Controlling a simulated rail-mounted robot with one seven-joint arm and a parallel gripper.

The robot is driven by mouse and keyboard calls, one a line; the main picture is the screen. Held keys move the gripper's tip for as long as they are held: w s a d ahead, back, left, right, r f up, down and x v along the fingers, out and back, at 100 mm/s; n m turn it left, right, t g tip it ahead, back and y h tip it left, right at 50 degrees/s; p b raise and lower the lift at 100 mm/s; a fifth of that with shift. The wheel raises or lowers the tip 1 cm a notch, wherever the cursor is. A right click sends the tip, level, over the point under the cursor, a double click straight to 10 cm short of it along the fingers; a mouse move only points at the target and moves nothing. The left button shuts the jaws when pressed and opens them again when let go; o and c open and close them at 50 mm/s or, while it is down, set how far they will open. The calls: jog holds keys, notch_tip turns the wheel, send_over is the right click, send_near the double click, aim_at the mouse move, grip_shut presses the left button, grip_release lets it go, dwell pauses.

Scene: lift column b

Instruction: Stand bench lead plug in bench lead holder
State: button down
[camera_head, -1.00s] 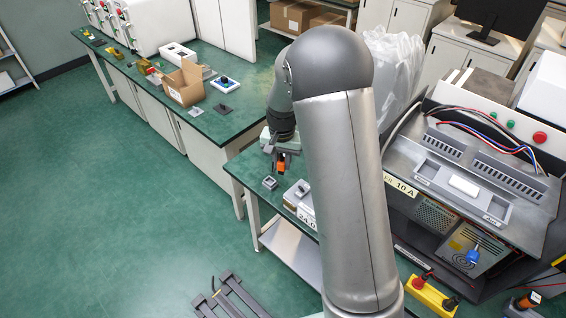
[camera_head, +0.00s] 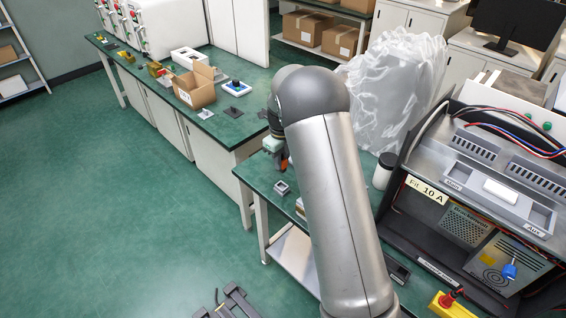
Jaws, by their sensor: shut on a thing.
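My gripper (camera_head: 284,155) shows small and partly hidden behind my own arm, above the near green bench. It is shut on an orange piece (camera_head: 285,164), which looks like the bench lead plug and hangs below the fingers. A small grey square holder with an opening in its top (camera_head: 282,188) sits at the bench's left edge; it looks like the bench lead holder. The plug appears just above and behind it in the picture, apart from it. I cannot tell the plug's exact height or tilt.
A pale green and white block (camera_head: 271,144) is beside the gripper. A labelled instrument (camera_head: 301,205) is mostly hidden by my arm. A white jar with a dark lid (camera_head: 383,172) stands right of my arm. A rack unit with wires (camera_head: 480,190) fills the right.

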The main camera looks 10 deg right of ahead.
dwell(0.5)
jog(key=b, duration=0.4)
send_over(282, 189)
jog(key=shift+w+f, duration=0.1)
jog(key=shift+f, duration=3.1)
jog(key=shift+f+b, duration=0.5)
jog(key=shift+f, duration=0.8)
jog(key=c, duration=1.2)
grip_release()
jog(key=shift+r+p, duration=2.9)
jog(key=shift+r, duration=1.6)
